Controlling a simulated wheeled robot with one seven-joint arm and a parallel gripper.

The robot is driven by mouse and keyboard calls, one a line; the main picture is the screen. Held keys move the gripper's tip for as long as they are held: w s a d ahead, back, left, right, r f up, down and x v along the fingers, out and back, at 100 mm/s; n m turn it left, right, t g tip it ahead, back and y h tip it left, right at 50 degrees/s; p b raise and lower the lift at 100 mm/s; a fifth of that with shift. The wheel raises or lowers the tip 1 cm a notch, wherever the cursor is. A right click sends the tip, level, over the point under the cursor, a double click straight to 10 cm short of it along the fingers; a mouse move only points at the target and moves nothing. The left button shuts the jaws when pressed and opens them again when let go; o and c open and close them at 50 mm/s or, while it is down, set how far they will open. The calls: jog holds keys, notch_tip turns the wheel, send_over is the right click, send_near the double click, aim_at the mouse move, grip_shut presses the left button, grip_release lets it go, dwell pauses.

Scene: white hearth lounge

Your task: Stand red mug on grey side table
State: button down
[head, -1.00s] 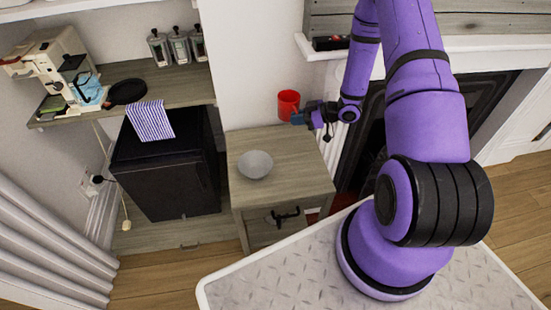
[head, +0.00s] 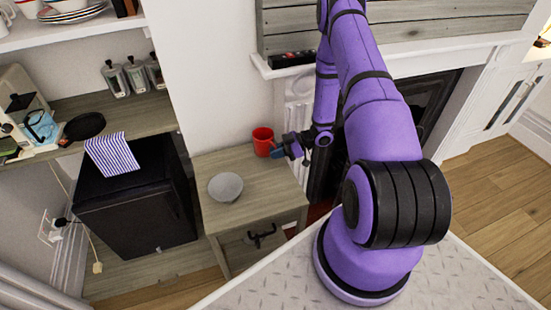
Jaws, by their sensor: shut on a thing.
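The red mug (head: 262,142) is upright at the back right corner of the grey side table (head: 272,187), close to the wall. Its base is at or just above the tabletop; I cannot tell whether it touches. My gripper (head: 277,151) is at the mug's right side, shut on it, with the arm reaching in from the right. The fingertips are small and partly hidden against the mug.
A grey bowl (head: 226,187) stands on the same table, to the front left of the mug. A black mini fridge (head: 137,208) is left of the table. The mantel (head: 285,67) and fireplace are on the right. The tabletop between bowl and mug is clear.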

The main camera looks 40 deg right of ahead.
jog(key=shift+f, duration=1.4)
jog(key=shift+f, duration=0.15)
jog(key=c, duration=1.2)
grip_release()
jog(key=shift+d+r, duration=0.1)
jog(key=shift+r, duration=0.1)
jog(key=v, duration=1.1)
jog(key=shift+s+d, duration=0.25)
jog(key=shift+s, duration=0.05)
